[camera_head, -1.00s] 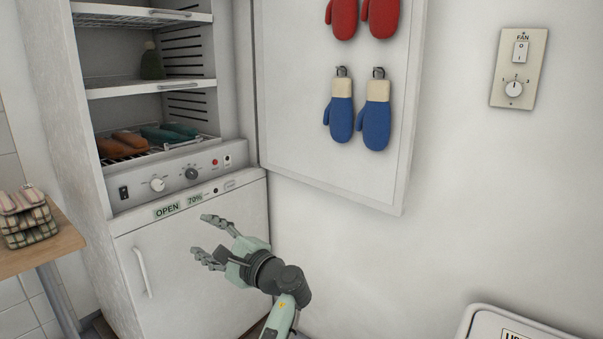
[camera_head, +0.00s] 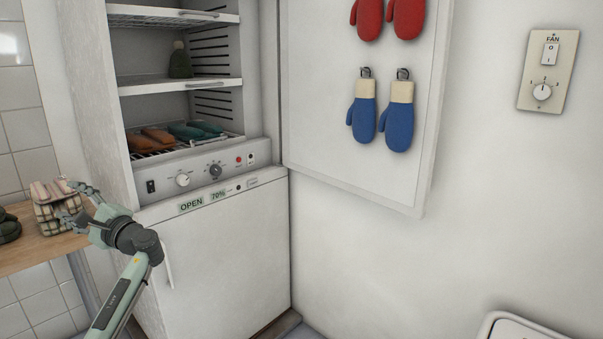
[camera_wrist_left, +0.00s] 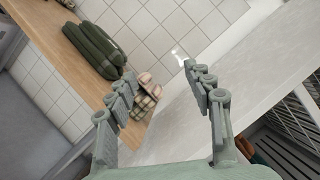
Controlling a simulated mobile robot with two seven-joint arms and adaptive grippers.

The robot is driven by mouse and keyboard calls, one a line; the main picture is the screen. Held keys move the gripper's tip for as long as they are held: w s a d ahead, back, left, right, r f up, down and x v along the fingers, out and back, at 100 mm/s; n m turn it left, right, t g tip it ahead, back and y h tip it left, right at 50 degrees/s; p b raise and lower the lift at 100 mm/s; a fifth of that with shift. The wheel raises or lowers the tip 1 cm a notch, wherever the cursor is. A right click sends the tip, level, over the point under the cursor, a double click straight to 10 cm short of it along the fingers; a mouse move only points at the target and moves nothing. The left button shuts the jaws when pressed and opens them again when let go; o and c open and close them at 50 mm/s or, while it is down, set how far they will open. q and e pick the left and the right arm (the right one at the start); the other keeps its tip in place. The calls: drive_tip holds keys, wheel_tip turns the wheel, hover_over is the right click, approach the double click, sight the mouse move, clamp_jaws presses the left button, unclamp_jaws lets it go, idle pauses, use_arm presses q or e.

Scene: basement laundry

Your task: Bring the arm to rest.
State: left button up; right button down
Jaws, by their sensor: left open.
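My left gripper (camera_head: 70,202) is open and empty at the left of the head view. It is in front of the drying cabinet's left side and the wooden counter, and it overlaps the plaid bundle (camera_head: 45,207) in the picture. In the left wrist view its two fingers stand apart with nothing between them (camera_wrist_left: 159,75), and tiled wall shows beyond. My right gripper is not in view.
The wooden counter (camera_head: 35,252) at the left bears the plaid bundle and dark green rolled items (camera_wrist_left: 92,48). The white drying cabinet (camera_head: 225,250) stands open, with orange and teal mittens on its rack (camera_head: 225,139). Blue mittens (camera_head: 397,122) hang on its door (camera_head: 320,130).

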use_arm(q)
drive_tip(key=w+d+f+n+t+h, duration=0.45)
drive_tip(key=w+f+h, duration=0.35)
drive_tip(key=f, duration=0.3)
drive_tip(key=w+d+f+n+t+h, duration=0.1)
drive_tip(key=w+d+f+n+h, duration=0.3)
drive_tip(key=d+f+h, duration=0.55)
drive_tip(key=s+d+f+m+g, duration=0.15)
drive_tip(key=s+d+f, duration=0.25)
drive_tip(key=s+f, duration=0.8)
drive_tip(key=s+d+f+g, duration=0.35)
drive_tip(key=s+f, duration=0.65)
drive_tip(key=f, duration=0.4)
drive_tip(key=s+d+f+g, duration=0.1)
drive_tip(key=s+f, duration=0.3)
drive_tip(key=s, duration=0.5)
drive_tip(key=s+d+f+g, duration=0.2)
drive_tip(key=s+f, duration=0.3)
drive_tip(key=s, duration=0.5)
drive_tip(key=s+d+f+g, duration=0.1)
drive_tip(key=s+f, duration=0.4)
drive_tip(key=s, duration=0.5)
drive_tip(key=shift+d+f+h, duration=0.25)
drive_tip(key=shift+d+h, duration=0.1)
drive_tip(key=shift+d, duration=0.55)
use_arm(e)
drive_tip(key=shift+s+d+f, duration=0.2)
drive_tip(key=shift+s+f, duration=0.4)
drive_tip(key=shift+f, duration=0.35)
